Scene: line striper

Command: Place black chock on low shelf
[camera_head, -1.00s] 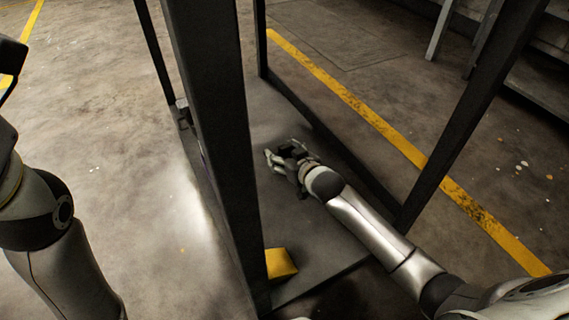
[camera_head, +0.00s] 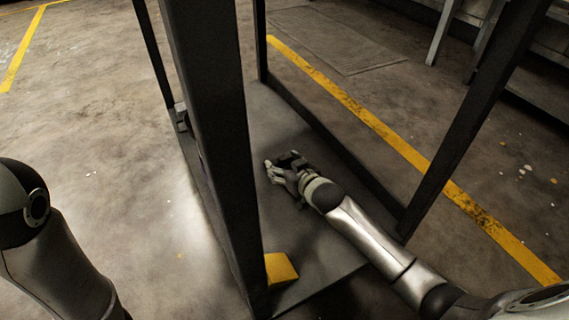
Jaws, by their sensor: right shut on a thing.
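The low shelf (camera_head: 310,245) is a dark grey plate near the floor, framed by black posts. My right gripper (camera_head: 280,168) reaches over the shelf between the posts and is low, close to the plate. It is shut on the black chock (camera_head: 293,156), a small dark piece mostly hidden by the fingers. I cannot tell whether the chock touches the plate. My left gripper is out of the picture; only my left arm shows at the left edge.
A yellow block (camera_head: 281,268) sits on the shelf's near corner beside the thick black post (camera_head: 215,130). Another black post (camera_head: 470,120) stands right of my right arm. The shelf behind the gripper is clear. A yellow floor line (camera_head: 350,105) runs beyond it.

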